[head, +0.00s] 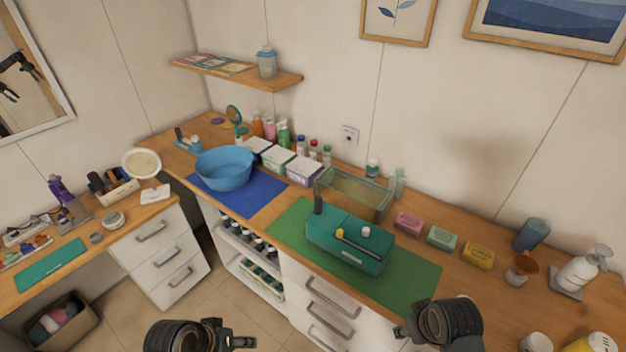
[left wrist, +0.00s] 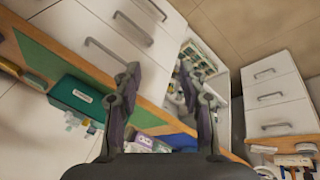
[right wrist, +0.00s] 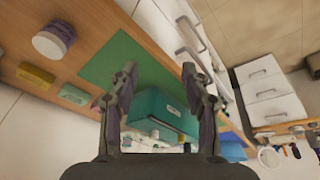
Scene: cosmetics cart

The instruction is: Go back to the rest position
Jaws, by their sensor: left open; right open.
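My left gripper (head: 238,342) is at the bottom of the head view, in front of the counter and over the floor. In the left wrist view its fingers (left wrist: 165,85) are spread apart with nothing between them. My right gripper (head: 402,332) is at the lower right of the head view, near the counter's front edge. In the right wrist view its fingers (right wrist: 158,85) are apart and empty. The teal case (head: 335,250) stands on the green mat (head: 415,278), apart from both grippers.
A blue basin (head: 224,168) stands on a blue mat (head: 250,202). A clear bin (head: 355,190), boxes and bottles line the back. Soap bars (head: 442,238) and a pump bottle (head: 583,270) stand at right. White drawers (head: 325,295) are below the counter.

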